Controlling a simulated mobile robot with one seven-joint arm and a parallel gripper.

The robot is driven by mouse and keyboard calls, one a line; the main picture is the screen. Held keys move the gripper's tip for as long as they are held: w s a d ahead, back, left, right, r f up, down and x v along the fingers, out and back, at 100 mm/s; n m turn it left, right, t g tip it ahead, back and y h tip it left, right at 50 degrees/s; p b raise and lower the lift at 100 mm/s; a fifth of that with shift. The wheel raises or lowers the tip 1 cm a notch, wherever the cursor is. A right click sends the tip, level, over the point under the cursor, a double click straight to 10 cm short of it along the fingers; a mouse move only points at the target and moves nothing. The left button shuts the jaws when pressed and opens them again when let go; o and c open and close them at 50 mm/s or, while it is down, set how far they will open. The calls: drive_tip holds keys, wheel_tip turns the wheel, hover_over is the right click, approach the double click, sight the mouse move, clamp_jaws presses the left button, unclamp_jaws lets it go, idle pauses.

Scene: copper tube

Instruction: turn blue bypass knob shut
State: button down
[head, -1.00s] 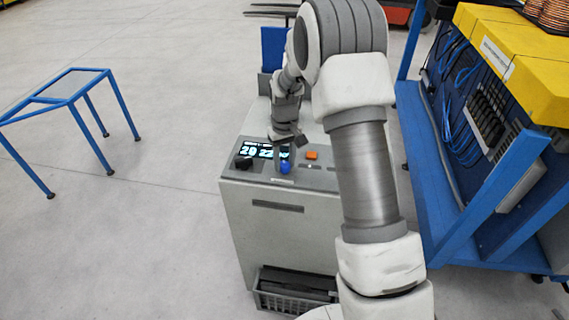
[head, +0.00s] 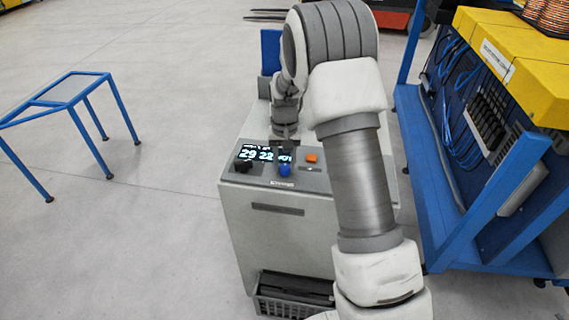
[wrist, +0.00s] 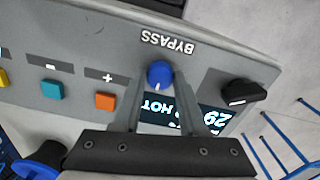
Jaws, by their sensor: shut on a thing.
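The blue bypass knob (wrist: 160,73) sits on the grey panel beside the printed word BYPASS in the wrist view. A white mark on it faces down in that picture, toward my gripper's base. My gripper (wrist: 159,82) has one finger on each side of the knob and is shut on it. In the head view the knob (head: 285,170) shows at the front of the panel, with my wrist coming down behind it. The fingertips are small and partly hidden there.
A black knob (wrist: 243,94) and a lit display (wrist: 180,115) are close to my fingers. Orange (wrist: 105,101), teal (wrist: 51,89) buttons line the other side. A blue rack (head: 480,170) stands right of the grey cabinet (head: 285,225); a blue-framed table (head: 75,90) stands left.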

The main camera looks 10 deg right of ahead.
sight(285, 167)
drive_tip(key=shift+c, duration=2.2)
unclamp_jaws()
wheel_tip(285, 167, up, 18)
drive_tip(key=shift+f, duration=0.25)
drive_tip(key=shift+s+r, duration=0.1)
